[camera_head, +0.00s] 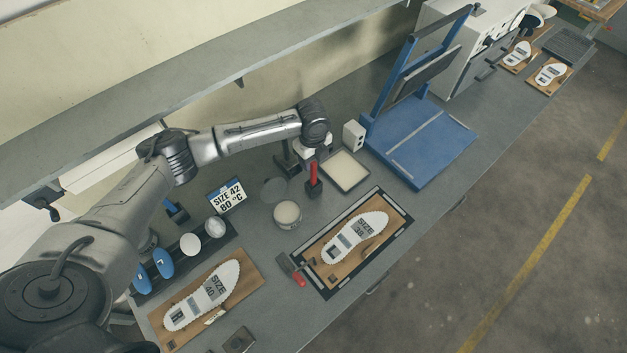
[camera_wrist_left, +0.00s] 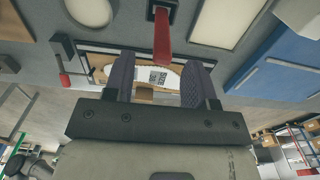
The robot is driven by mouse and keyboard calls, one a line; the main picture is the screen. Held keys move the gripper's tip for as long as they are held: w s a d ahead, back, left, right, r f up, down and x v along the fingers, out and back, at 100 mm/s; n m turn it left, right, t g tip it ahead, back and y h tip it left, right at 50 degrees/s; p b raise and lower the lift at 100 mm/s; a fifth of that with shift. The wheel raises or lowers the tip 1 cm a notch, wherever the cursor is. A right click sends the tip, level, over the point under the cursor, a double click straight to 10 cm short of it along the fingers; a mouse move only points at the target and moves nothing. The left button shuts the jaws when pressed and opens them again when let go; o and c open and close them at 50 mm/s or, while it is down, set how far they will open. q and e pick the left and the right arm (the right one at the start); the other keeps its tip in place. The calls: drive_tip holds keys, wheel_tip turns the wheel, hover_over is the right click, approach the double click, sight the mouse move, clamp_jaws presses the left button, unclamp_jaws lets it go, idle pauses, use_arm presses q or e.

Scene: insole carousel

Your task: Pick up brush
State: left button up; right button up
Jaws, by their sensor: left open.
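The brush is most likely the red-handled tool (camera_head: 313,174) standing upright in a dark holder (camera_head: 314,190) on the bench. Its red handle (camera_wrist_left: 162,38) also shows in the left wrist view, rising from the dark holder; its bristles are hidden. My left gripper (camera_head: 306,152) is at the handle, partly hidden by my own wrist in the head view. In the left wrist view, my left gripper (camera_wrist_left: 163,66) is open with two purple pads. The handle's end appears between the fingers; I cannot tell whether it touches them. My right gripper is not in view.
A round tub (camera_head: 287,213), a shallow tray (camera_head: 345,172) and a blue press (camera_head: 420,140) stand around the holder. A board with a white insole (camera_head: 356,236) lies in front. Another red-handled piece (camera_head: 297,279) sits at its edge. A size sign (camera_head: 227,196) stands left.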

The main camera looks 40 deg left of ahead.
sight(314, 162)
use_arm(q)
drive_tip(key=shift+w+f, duration=0.1)
drive_tip(key=shift+f, duration=2.5)
clamp_jaws()
drive_tip(key=shift+r, duration=0.2)
